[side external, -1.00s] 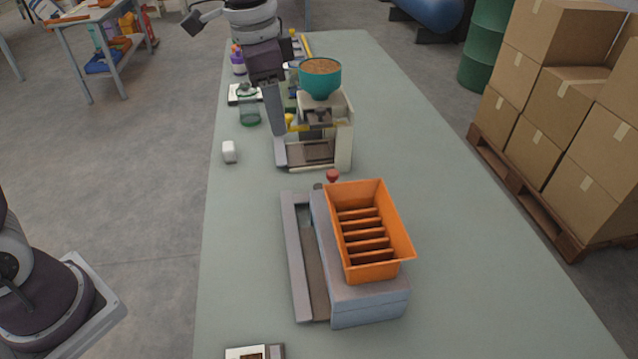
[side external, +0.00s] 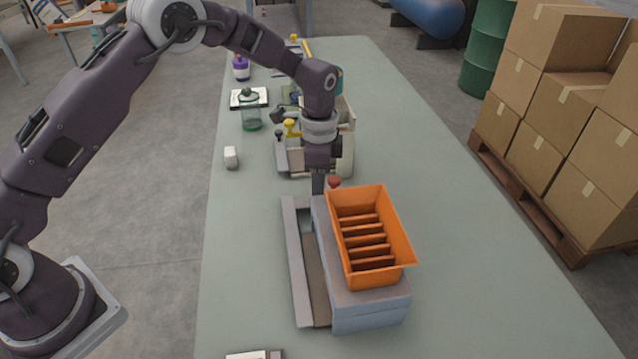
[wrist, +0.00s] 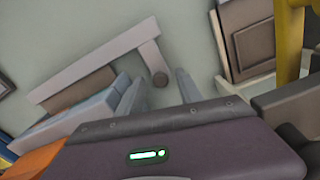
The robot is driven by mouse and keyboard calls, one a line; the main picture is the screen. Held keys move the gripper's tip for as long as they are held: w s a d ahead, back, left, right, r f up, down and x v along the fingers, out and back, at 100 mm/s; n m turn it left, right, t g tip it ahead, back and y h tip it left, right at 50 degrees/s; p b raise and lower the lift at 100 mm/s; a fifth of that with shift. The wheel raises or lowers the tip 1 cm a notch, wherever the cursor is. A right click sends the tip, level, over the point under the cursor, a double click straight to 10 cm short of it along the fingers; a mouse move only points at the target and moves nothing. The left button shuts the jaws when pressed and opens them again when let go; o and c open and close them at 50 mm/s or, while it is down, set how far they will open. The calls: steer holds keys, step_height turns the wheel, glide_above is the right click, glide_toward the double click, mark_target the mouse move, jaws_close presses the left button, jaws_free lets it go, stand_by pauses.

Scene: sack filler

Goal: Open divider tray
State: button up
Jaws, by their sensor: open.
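The orange tray (side external: 372,240) with several cross dividers sits on a grey-blue base (side external: 370,318) in the side view. A grey rail frame (side external: 289,250) runs along the base's left side. A red knob (side external: 334,182) stands at the tray's far end. My gripper (side external: 318,190) points down at the far end of the base, just left of the red knob.
A cream machine (side external: 346,140) stands behind my gripper, partly hidden by my arm. A green glass jar (side external: 251,115), a white block (side external: 231,157) and a yellow-topped item (side external: 291,128) are farther back. The table right of the tray is clear. Boxes (side external: 575,110) are stacked beyond the table.

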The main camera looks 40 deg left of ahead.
jaws_close()
stand_by(1.3)
